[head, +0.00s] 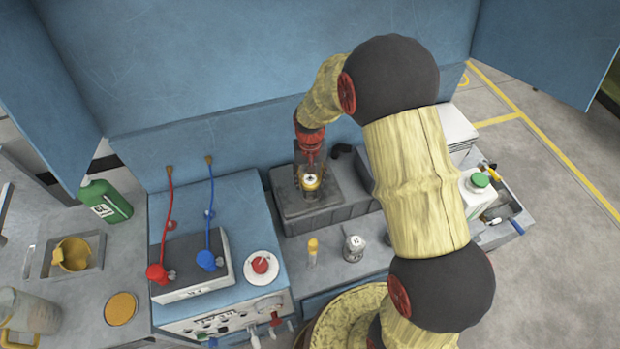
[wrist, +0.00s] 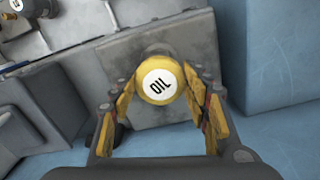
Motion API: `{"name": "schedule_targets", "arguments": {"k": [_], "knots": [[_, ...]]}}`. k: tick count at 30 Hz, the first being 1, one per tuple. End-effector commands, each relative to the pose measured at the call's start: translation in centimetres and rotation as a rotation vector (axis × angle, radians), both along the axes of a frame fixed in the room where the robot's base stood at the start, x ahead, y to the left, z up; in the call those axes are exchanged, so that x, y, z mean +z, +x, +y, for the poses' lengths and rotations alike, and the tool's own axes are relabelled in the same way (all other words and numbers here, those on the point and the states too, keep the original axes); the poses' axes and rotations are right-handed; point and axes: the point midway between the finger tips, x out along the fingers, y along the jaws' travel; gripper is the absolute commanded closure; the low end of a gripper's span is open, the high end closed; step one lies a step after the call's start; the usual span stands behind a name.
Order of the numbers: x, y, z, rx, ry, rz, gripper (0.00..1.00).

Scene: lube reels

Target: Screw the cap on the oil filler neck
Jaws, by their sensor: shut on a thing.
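The yellow cap (wrist: 160,80) has a white top marked "OIL" and sits between the yellow finger pads of my gripper (wrist: 166,97) in the wrist view. The fingers are shut on its sides. In the head view the cap (head: 310,182) shows below my gripper (head: 310,171), over the grey engine block (head: 337,213). The filler neck is hidden under the cap, so I cannot tell how far the cap is seated on it.
A dark block with red and blue hoses (head: 190,266) stands left. A small yellow-topped bottle (head: 313,250) and a grey can (head: 353,248) stand in front. A white jug with a green cap (head: 476,195) is right. A blue wall (head: 230,150) rises close behind.

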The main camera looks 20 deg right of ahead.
Motion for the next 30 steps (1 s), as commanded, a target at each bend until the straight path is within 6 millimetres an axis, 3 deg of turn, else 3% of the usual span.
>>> {"name": "schedule_targets", "arguments": {"k": [8,21,27,28,30], "knots": [[0.0,0.01,0.0,0.0,0.0,0.0,0.78],[0.0,0.01,0.02,-0.202,0.0,0.0,0.78],[-0.01,0.01,0.02,-0.213,0.0,0.0,0.78],[-0.02,0.01,0.01,-0.213,0.0,0.0,0.52],[-0.02,0.01,0.01,-0.213,0.0,0.0,0.48]]}}
